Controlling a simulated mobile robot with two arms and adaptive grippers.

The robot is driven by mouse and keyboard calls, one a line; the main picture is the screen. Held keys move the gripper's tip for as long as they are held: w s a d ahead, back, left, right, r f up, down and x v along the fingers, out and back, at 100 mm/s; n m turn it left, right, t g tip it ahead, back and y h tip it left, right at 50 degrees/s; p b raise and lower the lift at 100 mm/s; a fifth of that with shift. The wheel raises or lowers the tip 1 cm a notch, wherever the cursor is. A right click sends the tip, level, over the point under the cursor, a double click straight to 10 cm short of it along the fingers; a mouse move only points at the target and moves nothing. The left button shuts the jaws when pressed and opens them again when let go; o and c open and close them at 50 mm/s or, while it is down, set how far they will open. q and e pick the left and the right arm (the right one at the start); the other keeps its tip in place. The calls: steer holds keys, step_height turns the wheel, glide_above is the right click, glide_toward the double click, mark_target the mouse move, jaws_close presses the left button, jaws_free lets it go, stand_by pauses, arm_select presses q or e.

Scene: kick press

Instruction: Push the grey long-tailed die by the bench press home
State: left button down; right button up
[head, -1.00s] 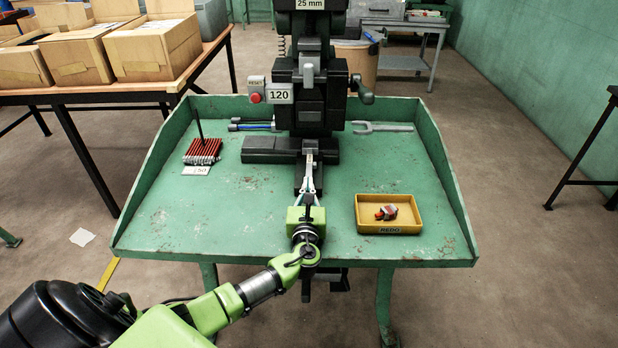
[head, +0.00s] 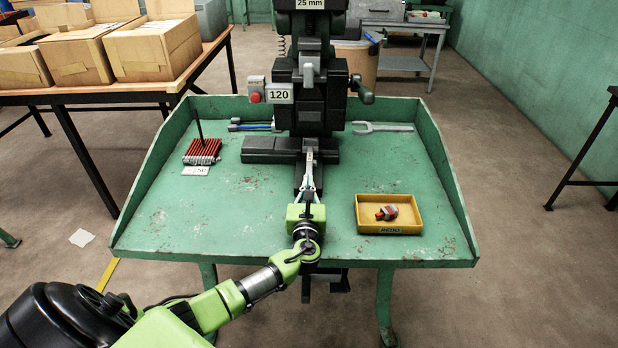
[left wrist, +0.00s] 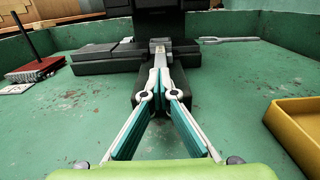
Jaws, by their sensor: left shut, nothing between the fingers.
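The black bench press (head: 312,95) stands at the back middle of the green bench. The grey long-tailed die (head: 310,146) sits in the press's black guide, with its narrow tail pointing towards me. It also shows in the left wrist view (left wrist: 159,50), straight ahead of the fingers. My left gripper (head: 309,164) is shut and empty, its fingertips at the tail's near end. In the left wrist view the closed fingertips (left wrist: 160,76) line up with the tail; I cannot tell whether they touch it. The die's far end is hidden under the press. My right gripper is not in view.
A yellow tray (head: 390,230) with a small red and grey part stands on the right. A block of red parts (head: 203,148) with an upright rod stands on the left. Wrenches lie beside the press. The bench has raised side walls.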

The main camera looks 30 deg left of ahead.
arm_select(q)
steer(key=shift+s, duration=0.1)
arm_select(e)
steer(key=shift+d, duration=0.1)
arm_select(q)
steer(key=shift+s+d+p, duration=0.2)
steer(key=shift+s+p, duration=0.05)
steer(key=shift+p, duration=0.05)
steer(key=shift+p+v, duration=0.55)
steer(key=shift+v, duration=0.65)
steer(key=shift+p+v, duration=0.4)
steer(key=shift+v, duration=0.5)
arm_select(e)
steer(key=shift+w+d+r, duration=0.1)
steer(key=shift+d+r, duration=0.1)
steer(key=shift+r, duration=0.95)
arm_select(q)
steer(key=shift+d+f, duration=0.1)
